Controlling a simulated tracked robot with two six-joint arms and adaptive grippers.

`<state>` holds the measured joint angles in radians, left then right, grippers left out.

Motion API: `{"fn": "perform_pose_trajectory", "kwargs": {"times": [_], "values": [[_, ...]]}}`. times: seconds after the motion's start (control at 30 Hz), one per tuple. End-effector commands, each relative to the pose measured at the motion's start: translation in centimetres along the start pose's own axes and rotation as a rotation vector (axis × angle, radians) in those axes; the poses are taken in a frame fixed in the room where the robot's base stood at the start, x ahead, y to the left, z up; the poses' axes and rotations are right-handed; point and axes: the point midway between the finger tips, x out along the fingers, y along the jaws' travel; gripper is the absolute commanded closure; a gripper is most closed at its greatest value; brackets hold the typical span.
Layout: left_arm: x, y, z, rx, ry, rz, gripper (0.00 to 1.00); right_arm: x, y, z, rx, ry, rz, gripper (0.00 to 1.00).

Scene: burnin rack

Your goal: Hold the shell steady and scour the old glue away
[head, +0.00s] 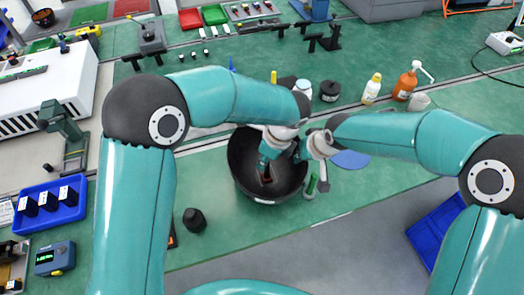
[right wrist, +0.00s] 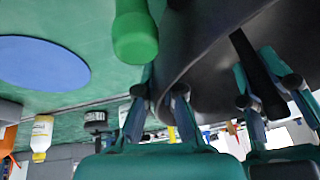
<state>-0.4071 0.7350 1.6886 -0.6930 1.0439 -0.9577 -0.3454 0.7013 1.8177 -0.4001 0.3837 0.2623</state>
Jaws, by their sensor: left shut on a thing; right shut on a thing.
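The shell (head: 240,178) is a large, deep black bowl on the green bench, in the middle of the head view; its dark wall (right wrist: 200,62) fills the upper right of the right wrist view. My right gripper (head: 303,152) is shut on the shell's rim at its right side; its fingers (right wrist: 160,98) straddle the wall in the wrist view. My left gripper (head: 268,155) reaches into the shell and is shut on a dark bar-shaped tool (right wrist: 258,70). A reddish-brown patch shows low inside the shell by the tool; I cannot tell whether it is glue.
A green-handled tool (head: 311,185) stands close to the shell's right side. A flat blue disc (head: 351,159) lies right of it. A black jar (head: 330,91), white bottle (head: 371,89) and orange bottle (head: 405,84) stand behind. A small dark object (head: 195,221) sits left near the front edge.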

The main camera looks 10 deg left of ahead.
Motion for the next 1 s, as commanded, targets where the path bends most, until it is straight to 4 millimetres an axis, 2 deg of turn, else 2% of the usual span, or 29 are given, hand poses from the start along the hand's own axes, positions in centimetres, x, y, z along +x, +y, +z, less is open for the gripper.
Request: {"fn": "perform_pose_trajectory", "kwargs": {"times": [0.1, 0.17, 0.2, 0.8, 1.0], "values": [[-0.3, 0.8, -0.7, 0.002, 0.000, 0.000, 1.00, 0.0, 0.0, 0.0, 0.000, 0.000, 0.000, 1.00], [-0.7, 0.7, -0.5, -0.001, 0.000, -0.001, 1.00, 0.0, 0.0, 0.0, 0.000, 0.000, 0.000, 1.00], [-2.0, 0.6, -0.1, -0.003, 0.002, -0.006, 1.00, 0.0, 0.0, 0.0, 0.000, 0.000, 0.000, 1.00], [-7.0, 0.7, 1.3, 0.000, 0.001, -0.001, 1.00, 0.0, 0.0, 0.0, 0.000, 0.000, 0.000, 1.00], [-7.8, 0.7, 1.5, 0.001, 0.002, -0.001, 1.00, 0.0, 0.0, 0.0, 0.000, 0.000, 0.000, 1.00]]}}
